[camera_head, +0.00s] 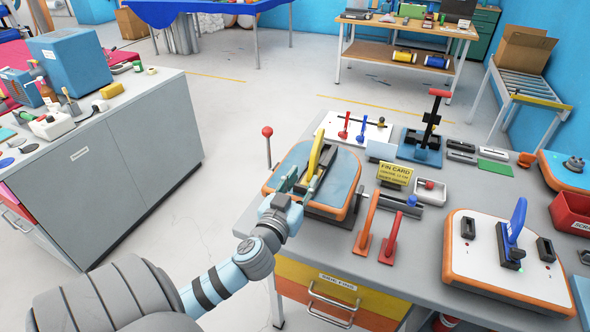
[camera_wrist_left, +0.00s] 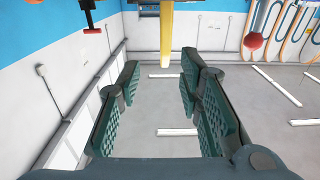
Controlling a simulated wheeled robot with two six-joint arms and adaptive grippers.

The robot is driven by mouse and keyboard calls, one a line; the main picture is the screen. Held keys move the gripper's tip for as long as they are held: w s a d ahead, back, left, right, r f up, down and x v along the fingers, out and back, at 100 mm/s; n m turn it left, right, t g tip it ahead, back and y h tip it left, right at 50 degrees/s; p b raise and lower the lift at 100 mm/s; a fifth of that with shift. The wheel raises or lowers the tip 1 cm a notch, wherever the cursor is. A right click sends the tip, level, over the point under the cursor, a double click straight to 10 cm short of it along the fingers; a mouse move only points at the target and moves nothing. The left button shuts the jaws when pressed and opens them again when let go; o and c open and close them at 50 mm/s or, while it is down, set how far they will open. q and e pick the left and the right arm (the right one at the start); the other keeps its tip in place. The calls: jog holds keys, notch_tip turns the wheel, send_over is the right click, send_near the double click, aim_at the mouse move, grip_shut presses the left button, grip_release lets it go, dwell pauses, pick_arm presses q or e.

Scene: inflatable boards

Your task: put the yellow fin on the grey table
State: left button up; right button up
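The yellow fin (camera_head: 316,150) stands upright on a blue board with an orange rim (camera_head: 346,180), on the grey workbench (camera_head: 405,275). It also shows in the left wrist view (camera_wrist_left: 165,38), at the top, beyond the fingertips. My left gripper (camera_head: 300,184) is over the board, close to the fin's near side. In the left wrist view my left gripper (camera_wrist_left: 160,85) is open, with nothing between its pads. The fin's base is partly hidden by the gripper. My right gripper is not in view.
A yellow "FIN CARD" sign (camera_head: 396,174), orange and red levers (camera_head: 367,225) and a white board with a blue fin (camera_head: 475,265) share the bench. A red-knobbed rod (camera_head: 267,133) stands at its left edge. A cluttered grey cabinet (camera_head: 110,165) stands left, across open floor.

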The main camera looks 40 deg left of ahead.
aim_at(311, 164)
pick_arm(q)
jog(key=shift+o, duration=0.4)
jog(key=v, duration=0.3)
jog(key=shift+s+d+f, duration=0.1)
jog(key=shift+s, duration=0.15)
jog(key=b+x, duration=0.1)
jog(key=x, duration=0.2)
jog(key=a+b+x, duration=0.1)
jog(key=x, duration=0.2)
jog(key=f+b+x, duration=0.1)
jog(key=x, duration=0.2)
jog(key=shift+s+a+b, duration=0.25)
jog(key=shift+b, duration=0.05)
jog(key=x, duration=0.5)
jog(key=shift+w+d+p, duration=0.1)
jog(key=shift+d+p, duration=0.25)
jog(key=shift+w+f, duration=0.1)
jog(key=shift+w, duration=0.15)
jog(key=shift+s, duration=0.1)
grip_shut()
